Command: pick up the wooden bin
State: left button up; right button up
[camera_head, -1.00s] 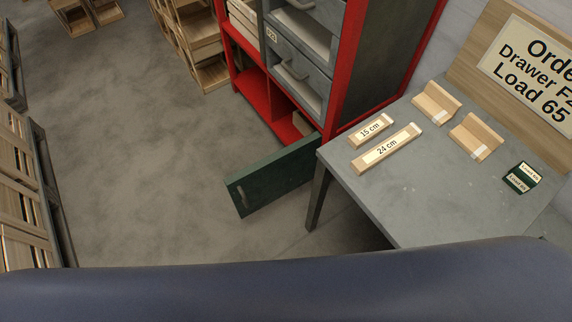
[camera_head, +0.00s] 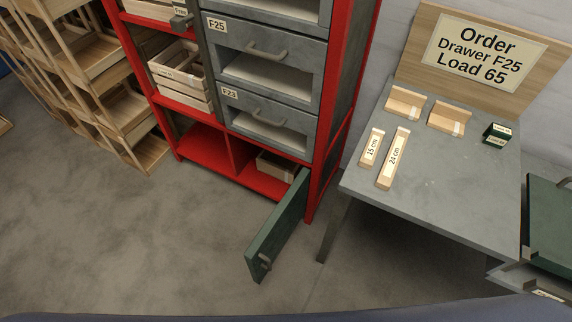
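One slatted wooden bin (camera_head: 180,82) sits on the middle shelf at the left. Another small wooden bin (camera_head: 277,167) sits in the bottom right compartment, behind the open green door (camera_head: 277,229), and is partly hidden by the door and cabinet. Which of them the task means I cannot tell. Neither of my grippers is in view.
The grey table (camera_head: 440,190) holds length blocks marked 15 cm (camera_head: 372,148) and 24 cm (camera_head: 394,160), wooden holders and small green blocks (camera_head: 497,135). The Order sign (camera_head: 485,57) stands behind. Wooden racks (camera_head: 95,80) stand left. The floor ahead is clear.

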aim_at(281, 162)
jog(key=z, duration=2.3)
jog(key=u, duration=2.3)
jog(key=i+j, duration=0.15)
jog(key=j, duration=0.3)
jog(key=i+j+z, duration=0.15)
jog(key=j, duration=0.3)
jog(key=i+j, duration=0.1)
jog(key=j, duration=0.35)
jog(key=i+j+z, duration=0.15)
jog(key=j, duration=0.3)
